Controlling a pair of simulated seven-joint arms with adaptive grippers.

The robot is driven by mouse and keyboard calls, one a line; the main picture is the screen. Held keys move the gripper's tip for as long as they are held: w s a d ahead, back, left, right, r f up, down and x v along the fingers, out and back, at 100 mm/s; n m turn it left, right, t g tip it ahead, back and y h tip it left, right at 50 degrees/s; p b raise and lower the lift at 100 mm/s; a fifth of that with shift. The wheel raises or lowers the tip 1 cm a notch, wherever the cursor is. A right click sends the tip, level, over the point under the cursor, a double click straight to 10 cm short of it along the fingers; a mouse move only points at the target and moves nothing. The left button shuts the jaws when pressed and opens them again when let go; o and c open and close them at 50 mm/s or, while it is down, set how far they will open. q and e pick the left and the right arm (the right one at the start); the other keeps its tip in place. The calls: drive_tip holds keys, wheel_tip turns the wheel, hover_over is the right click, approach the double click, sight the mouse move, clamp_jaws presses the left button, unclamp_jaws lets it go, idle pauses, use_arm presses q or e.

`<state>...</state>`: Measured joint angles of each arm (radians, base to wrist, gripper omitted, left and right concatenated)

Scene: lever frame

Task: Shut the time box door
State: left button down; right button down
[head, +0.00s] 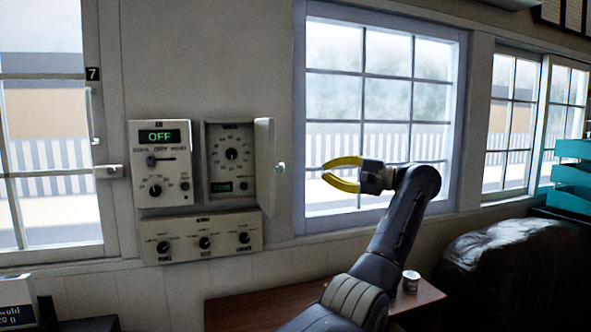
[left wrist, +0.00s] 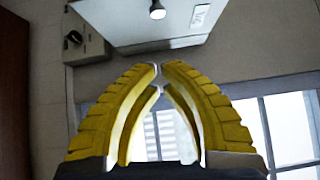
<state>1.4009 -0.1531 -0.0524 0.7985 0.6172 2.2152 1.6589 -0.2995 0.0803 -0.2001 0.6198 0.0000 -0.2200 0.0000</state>
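The time box (head: 211,190) hangs on the wall with its dial and small green display showing. Its door (head: 264,160) is hinged on the right side and stands open, jutting out from the wall, with a round pale knob (head: 280,167) on its outer face. My left gripper (head: 323,171) has yellow curved fingers, which are empty and point left towards the door, apart from it in the picture. In the left wrist view my left gripper's fingertips (left wrist: 160,69) nearly meet. A pale panel with a knob, apparently the door (left wrist: 130,22), lies beyond them. My right gripper does not show.
A box reading OFF (head: 160,190) hangs left of the time box, and a box with three knobs (head: 200,251) hangs below. A window (head: 385,100) is behind my left gripper. A brown table (head: 245,312) below carries a small white cup (head: 410,281).

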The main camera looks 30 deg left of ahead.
sight(266, 168)
use_arm(q)
drive_tip(key=s+a, duration=0.3)
drive_tip(key=a, duration=0.6)
drive_tip(key=shift+s+r, duration=0.3)
drive_tip(key=shift+s, duration=0.1)
drive_tip(key=shift+s+t, duration=0.15)
drive_tip(key=shift+t, duration=0.25)
drive_tip(key=shift+s+a+m+t, duration=0.15)
drive_tip(key=shift+s+m+t, duration=0.15)
drive_tip(key=shift+m, duration=0.1)
